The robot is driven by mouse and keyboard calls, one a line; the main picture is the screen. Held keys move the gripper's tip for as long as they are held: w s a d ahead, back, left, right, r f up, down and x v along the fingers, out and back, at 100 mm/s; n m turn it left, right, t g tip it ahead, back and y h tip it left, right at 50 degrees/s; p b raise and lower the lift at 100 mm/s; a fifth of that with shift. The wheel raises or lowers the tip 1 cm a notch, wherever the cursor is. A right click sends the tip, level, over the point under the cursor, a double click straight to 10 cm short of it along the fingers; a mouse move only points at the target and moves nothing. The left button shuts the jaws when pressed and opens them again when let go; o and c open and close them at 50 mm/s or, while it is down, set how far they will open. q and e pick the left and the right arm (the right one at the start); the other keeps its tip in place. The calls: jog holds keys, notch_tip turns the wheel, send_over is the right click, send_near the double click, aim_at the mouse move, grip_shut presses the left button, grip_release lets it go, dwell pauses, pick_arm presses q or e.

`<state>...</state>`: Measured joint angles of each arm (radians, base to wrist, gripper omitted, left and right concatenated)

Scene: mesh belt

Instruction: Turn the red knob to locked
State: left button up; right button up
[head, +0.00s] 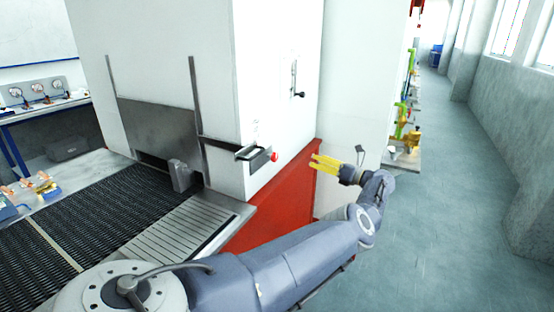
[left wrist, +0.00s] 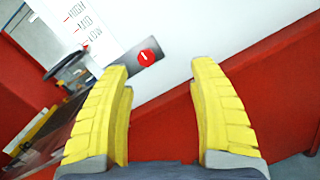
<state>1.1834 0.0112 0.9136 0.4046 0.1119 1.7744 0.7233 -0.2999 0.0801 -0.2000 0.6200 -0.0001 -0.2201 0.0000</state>
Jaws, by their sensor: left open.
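The red knob (head: 274,157) sits at the right end of a dark plate on the side of the white machine, near its corner. In the left wrist view the knob (left wrist: 147,57) is a round red disc with a short white mark, on a grey plate. My left gripper (head: 314,162), with yellow fingers, is to the right of the knob in the head view and apart from it. In the left wrist view the open fingers (left wrist: 160,66) have nothing between them, and the knob shows beyond the tips, nearer the left finger. My right gripper is out of view.
A black lever (head: 247,152) sticks out left of the knob. HIGH, MED and LOW labels (left wrist: 84,25) are near it. Another handle (head: 297,94) is higher on the machine wall. A red base (head: 262,212) runs below. The grey floor (head: 450,220) at right is open.

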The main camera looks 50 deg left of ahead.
aim_at(276, 158)
pick_arm(q)
jog(key=s+a+n, duration=0.1)
jog(key=s+a, duration=0.2)
jog(key=a, duration=0.2)
jog(key=s+a+f+n+g+h, duration=0.1)
jog(key=s+a, duration=0.2)
jog(key=a, duration=0.2)
jog(key=s+a+n+g, duration=0.1)
jog(key=s+a, duration=0.2)
jog(key=a, duration=0.2)
jog(key=shift+a+f+n, duration=0.2)
jog(key=shift+f+n, duration=0.1)
jog(key=shift+n, duration=0.1)
jog(key=shift+c, duration=0.2)
jog(key=c, duration=1.3)
